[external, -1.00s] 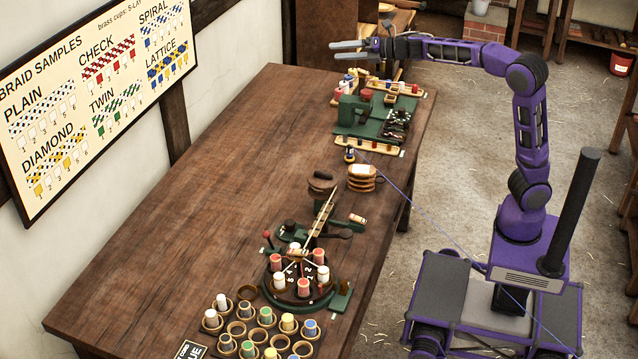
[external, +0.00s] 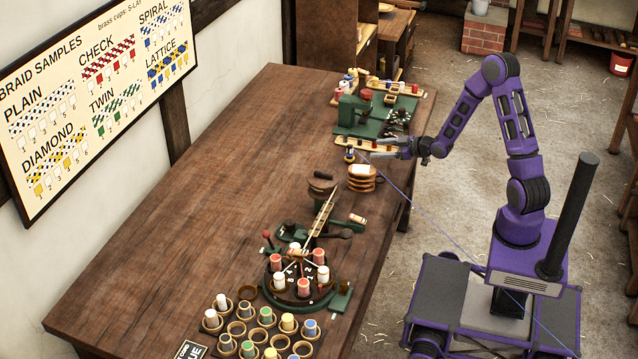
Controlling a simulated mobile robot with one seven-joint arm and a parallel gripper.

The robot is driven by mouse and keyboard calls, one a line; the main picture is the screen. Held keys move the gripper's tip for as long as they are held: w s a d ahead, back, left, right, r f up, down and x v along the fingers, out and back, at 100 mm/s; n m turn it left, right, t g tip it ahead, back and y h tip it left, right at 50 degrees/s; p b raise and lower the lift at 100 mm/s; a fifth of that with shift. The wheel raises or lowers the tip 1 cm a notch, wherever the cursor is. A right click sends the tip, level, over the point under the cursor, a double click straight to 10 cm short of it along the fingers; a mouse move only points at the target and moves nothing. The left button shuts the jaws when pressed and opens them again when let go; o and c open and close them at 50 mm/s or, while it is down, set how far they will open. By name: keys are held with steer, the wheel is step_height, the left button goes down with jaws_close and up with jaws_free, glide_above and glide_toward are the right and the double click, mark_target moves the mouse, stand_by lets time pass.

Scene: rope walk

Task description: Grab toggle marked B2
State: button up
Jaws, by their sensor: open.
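No label B2 can be read at this size, so I cannot tell which piece is the toggle marked B2. A small dark-and-blue piece (external: 349,155) stands by the left end of a pale wooden strip (external: 350,141), and a thin blue cord runs from near it. My gripper (external: 372,149) is open. Its fingers point left, just right of the small piece and over the right part of the strip. I see nothing between them, though the fingertips are small here.
A green machine (external: 352,108) with dark parts stands behind the strip. A stack of round tan pieces (external: 361,180) is just in front of my gripper. A round stand with bobbins (external: 303,288) and several cups are nearer. The table's left half (external: 200,200) is clear.

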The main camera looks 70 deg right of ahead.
steer(key=s+f+m+h, duration=0.1)
steer(key=s+f+m, duration=0.1)
steer(key=s+m, duration=0.15)
glide_toward(350, 152)
steer(key=shift+m, duration=0.35)
steer(key=w+f, duration=0.1)
steer(key=w+d, duration=0.1)
steer(key=w+f+b, duration=0.1)
steer(key=shift+w+d+f, duration=0.3)
steer(key=shift+f, duration=0.1)
steer(key=shift+r+x, duration=0.15)
steer(key=shift+x, duration=1.4)
steer(key=shift+r+x, duration=0.15)
steer(key=shift+x, duration=1.4)
steer(key=shift+d, duration=0.2)
jaws_close()
